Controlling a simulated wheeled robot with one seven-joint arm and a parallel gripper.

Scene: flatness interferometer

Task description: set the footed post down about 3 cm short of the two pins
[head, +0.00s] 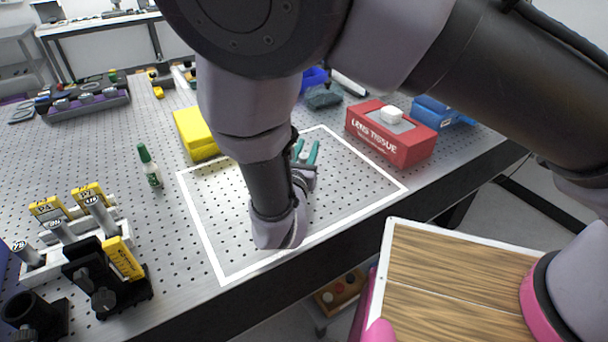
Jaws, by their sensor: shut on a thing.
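My gripper (306,153) shows only in part, past the bend of my wrist. Its two teal fingertips point away from me, low over the white-outlined area of the perforated table. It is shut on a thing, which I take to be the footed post. The post itself is too small and too hidden to make out, so I cannot tell whether its foot touches the table. I cannot make out the two pins; my arm covers part of the outlined area.
The perforated metal table (160,225) has bare surface inside the white outline. A red lens tissue box (400,150) stands right. Labelled posts and black mounts (100,280) fill the near left.

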